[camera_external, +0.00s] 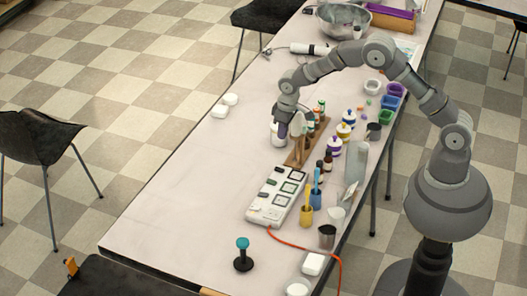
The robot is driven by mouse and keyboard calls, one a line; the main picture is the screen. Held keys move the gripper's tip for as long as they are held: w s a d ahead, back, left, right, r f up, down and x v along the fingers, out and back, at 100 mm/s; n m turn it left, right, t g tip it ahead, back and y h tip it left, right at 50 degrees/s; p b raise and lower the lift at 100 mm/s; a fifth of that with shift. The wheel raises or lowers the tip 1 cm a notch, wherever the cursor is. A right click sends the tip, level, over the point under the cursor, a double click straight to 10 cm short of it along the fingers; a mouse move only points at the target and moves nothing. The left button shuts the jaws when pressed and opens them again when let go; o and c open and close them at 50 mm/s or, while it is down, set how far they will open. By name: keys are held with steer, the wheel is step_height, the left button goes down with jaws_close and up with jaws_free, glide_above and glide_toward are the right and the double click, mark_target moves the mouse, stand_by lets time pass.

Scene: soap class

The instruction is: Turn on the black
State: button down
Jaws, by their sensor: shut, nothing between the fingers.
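A white power strip (262,213) with several dark-framed sockets or switches lies on the table at the middle. The parts are too small to tell which one is the black one, or whether any is on. An orange cord (310,249) runs from the strip's near end toward the table's right edge.
Small bottles stand in a wooden rack (292,163) by my gripper. A teal-knobbed black stand (243,255) is at the near end. The table's left side is mostly clear.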

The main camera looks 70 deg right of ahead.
mark_target(276, 168)
steer(key=shift+f, duration=0.1)
steer(key=f+b, duration=0.1)
steer(key=f, duration=0.3)
steer(key=w+f+b, duration=0.1)
steer(key=f+b, duration=0.1)
steer(key=f, duration=0.3)
steer(key=f+b, duration=0.2)
steer(key=f, duration=0.2)
steer(key=shift+w+f, duration=0.35)
steer(key=shift+f, duration=0.05)
